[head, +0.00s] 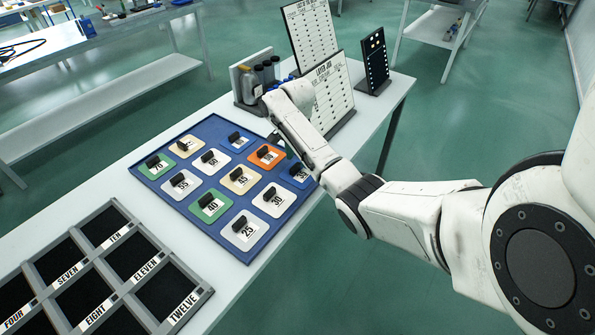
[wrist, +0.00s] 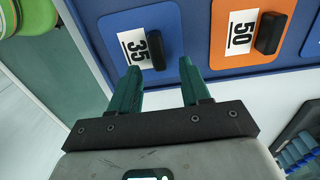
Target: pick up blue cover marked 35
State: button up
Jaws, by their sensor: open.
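The blue cover marked 35 (wrist: 109,28) lies in the blue panel, with a white label and an upright black handle (wrist: 157,50). In the head view the blue cover (head: 301,175) beside the orange one appears to be it, partly hidden by my arm. My gripper (wrist: 160,67) is open and empty. Its two teal fingertips appear at either side of the handle's lower end in the wrist view. The gap in height cannot be told. In the head view my gripper is mostly hidden behind my arm.
The orange cover marked 50 (wrist: 257,14) is right beside it. The blue panel (head: 247,258) holds several other covers with black handles. A grey compartment rack (head: 197,296) stands at the front left. Boards (head: 329,90) and a bottle holder (head: 240,88) stand behind the panel.

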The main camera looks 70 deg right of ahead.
aim_at(300, 171)
jog(key=shift+f, duration=1.35)
jog(key=shift+c, duration=0.3)
grip_shut()
